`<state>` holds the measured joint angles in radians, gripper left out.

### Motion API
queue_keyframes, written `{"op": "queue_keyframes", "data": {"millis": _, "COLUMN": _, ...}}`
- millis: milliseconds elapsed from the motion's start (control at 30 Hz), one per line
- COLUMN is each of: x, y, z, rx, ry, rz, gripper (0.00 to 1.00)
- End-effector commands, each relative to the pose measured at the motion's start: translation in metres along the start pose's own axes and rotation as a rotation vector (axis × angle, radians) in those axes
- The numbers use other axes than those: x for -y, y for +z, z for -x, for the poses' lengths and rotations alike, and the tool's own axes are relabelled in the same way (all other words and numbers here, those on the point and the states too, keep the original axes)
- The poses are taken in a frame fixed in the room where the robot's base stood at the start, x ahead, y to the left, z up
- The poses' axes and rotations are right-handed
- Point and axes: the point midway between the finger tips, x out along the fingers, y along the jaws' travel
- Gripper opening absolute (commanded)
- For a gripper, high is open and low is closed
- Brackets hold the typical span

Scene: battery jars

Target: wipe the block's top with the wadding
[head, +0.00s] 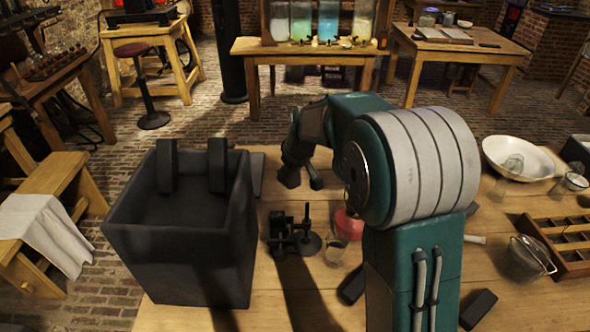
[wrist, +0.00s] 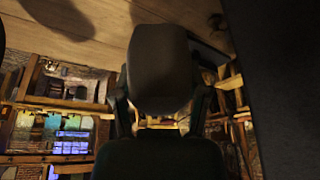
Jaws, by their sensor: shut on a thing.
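My gripper (head: 302,182) hangs over the table, right of the large dark box. In the wrist view my gripper (wrist: 160,100) is shut on a dark, rounded piece, taken as the wadding (wrist: 160,62); it looks grey-brown in the dim light. In the head view the held piece cannot be told apart from the fingers. Dark blocks lie on the table: one at the front right (head: 478,308) and one beside my arm (head: 352,285), partly hidden by it. I cannot tell which block is the task's. My gripper is apart from both.
A small black device (head: 290,235), a glass (head: 336,250) and a red round thing (head: 347,226) stand near my arm. A white basin (head: 520,158) and a divided wooden tray (head: 565,240) are at the right.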

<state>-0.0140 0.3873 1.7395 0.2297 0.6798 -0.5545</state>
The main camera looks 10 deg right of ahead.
Motion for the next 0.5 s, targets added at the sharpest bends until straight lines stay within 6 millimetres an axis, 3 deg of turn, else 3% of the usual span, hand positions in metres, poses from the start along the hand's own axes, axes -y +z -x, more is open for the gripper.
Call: {"op": "queue_keyframes", "data": {"millis": 500, "x": 0.083, "y": 0.007, "z": 0.03, "rx": 0.031, "ry": -0.284, "rz": 0.751, "gripper": 0.29}}
